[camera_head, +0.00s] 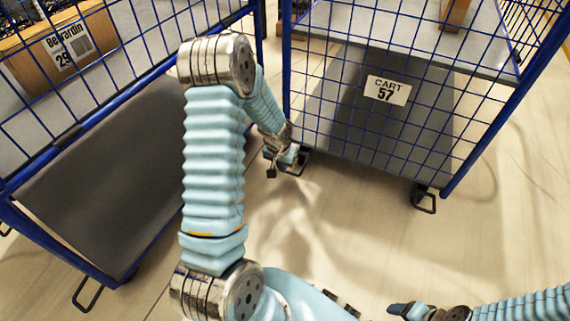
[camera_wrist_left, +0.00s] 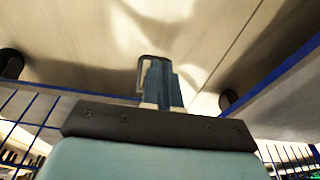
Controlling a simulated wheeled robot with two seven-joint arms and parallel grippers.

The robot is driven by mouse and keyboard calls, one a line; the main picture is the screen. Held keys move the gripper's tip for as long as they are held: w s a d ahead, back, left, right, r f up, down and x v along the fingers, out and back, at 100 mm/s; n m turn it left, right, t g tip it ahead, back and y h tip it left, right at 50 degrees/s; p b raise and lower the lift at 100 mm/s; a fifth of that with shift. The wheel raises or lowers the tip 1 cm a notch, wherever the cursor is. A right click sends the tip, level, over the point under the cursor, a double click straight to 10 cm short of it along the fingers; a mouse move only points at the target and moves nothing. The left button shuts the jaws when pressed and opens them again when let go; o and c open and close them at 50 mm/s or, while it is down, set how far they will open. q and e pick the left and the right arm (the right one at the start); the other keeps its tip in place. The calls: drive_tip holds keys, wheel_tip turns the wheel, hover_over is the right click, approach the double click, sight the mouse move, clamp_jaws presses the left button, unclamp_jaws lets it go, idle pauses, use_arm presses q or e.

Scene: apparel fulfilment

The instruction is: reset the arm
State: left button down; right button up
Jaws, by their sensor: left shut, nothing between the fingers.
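My left arm rises through the middle of the head view and bends down beyond its elbow. Its gripper (camera_head: 282,160) hangs in the gap between two blue wire carts, near the lower left corner of the right cart. In the left wrist view the left gripper's fingers (camera_wrist_left: 158,85) are together, with nothing between them, above the floor. My right gripper (camera_head: 402,309) shows small at the bottom edge of the head view, with its arm coming in from the right. Its finger opening cannot be made out.
The right cart (camera_head: 440,190) has a label reading "CART 57" (camera_head: 387,90). The left cart (camera_head: 125,275) holds a cardboard box (camera_head: 95,35) on its upper shelf, above a dark lower shelf (camera_head: 110,180). Floor (camera_head: 340,230) between and before the carts is clear.

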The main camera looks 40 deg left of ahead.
idle(0.5)
use_arm(q)
drive_tip(key=s+d+r+h+p, duration=0.1)
drive_tip(key=s+d+p, duration=0.3)
drive_tip(key=d, duration=0.5)
drive_tip(key=s+d+r+g+h+p, duration=0.1)
drive_tip(key=s+d+p, duration=0.3)
drive_tip(key=d, duration=0.6)
drive_tip(key=s+d+r+m+h+p, duration=0.1)
drive_tip(key=s+d+p, duration=0.3)
drive_tip(key=s+d, duration=0.4)
drive_tip(key=shift+d+g+h, duration=0.3)
drive_tip(key=shift+d+h, duration=0.55)
drive_tip(key=shift+h, duration=0.05)
